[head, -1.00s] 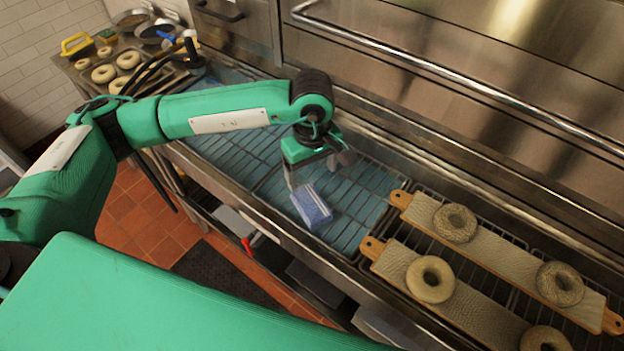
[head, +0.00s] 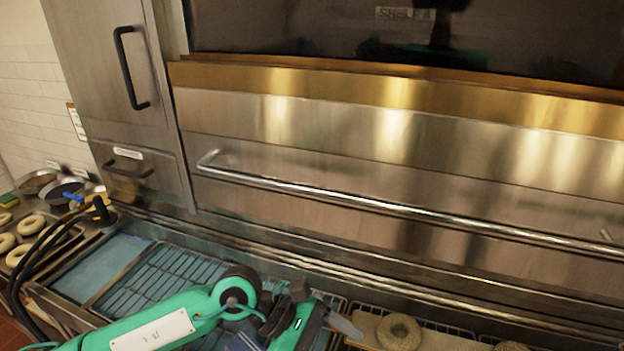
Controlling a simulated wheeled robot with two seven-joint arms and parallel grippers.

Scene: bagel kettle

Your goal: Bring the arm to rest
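My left arm, green with a white label, comes in along the bottom edge of the head view. My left gripper (head: 322,322) is at the bottom centre, over the wire racks in front of the oven. It is seen partly from behind, and whether its fingers are apart is unclear. A small part of the blue sponge (head: 243,343) shows at the bottom edge, left of the gripper; the rest is cut off or hidden. My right gripper is not in view.
A steel oven front with a long bar handle (head: 400,206) fills the back. A board with a bagel (head: 399,332) lies right of the gripper. Pale bagels (head: 31,224), pans (head: 68,190) and black hoses are at the left.

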